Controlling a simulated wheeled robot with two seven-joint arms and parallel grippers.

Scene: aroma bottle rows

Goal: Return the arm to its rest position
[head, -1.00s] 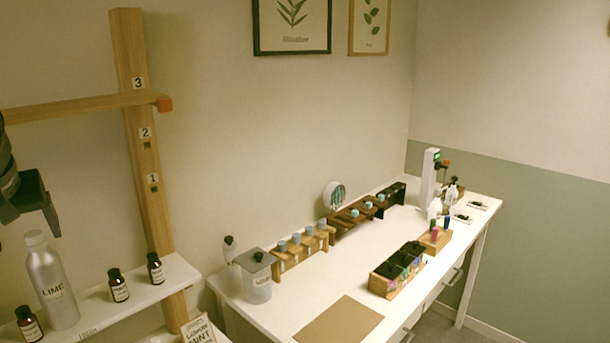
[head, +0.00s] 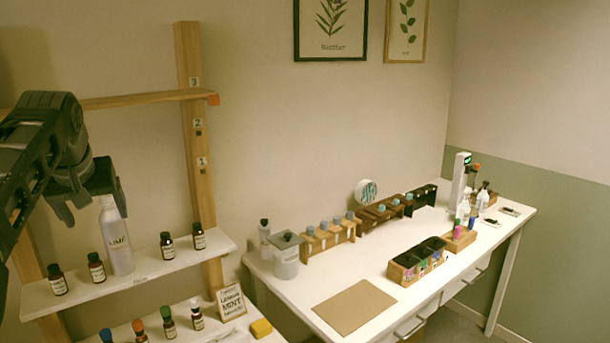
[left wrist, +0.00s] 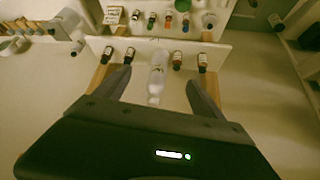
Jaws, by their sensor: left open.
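My left arm comes in from the left in the head view, and my left gripper (head: 84,192) is beside the upper part of a silver bottle labelled LIME (head: 117,240). Several small dark bottles, such as one with a white label (head: 167,246), stand on the same white shelf (head: 150,272). My right gripper is not in view.
A wooden post with numbers (head: 192,130) and an upper wooden shelf (head: 150,98) stand near the arm. Below is a lower shelf with coloured-cap bottles (head: 169,322) and a sign (head: 230,302). A white table (head: 300,288) with racks, a canister (head: 286,256) and a brown mat (head: 354,306) is at right.

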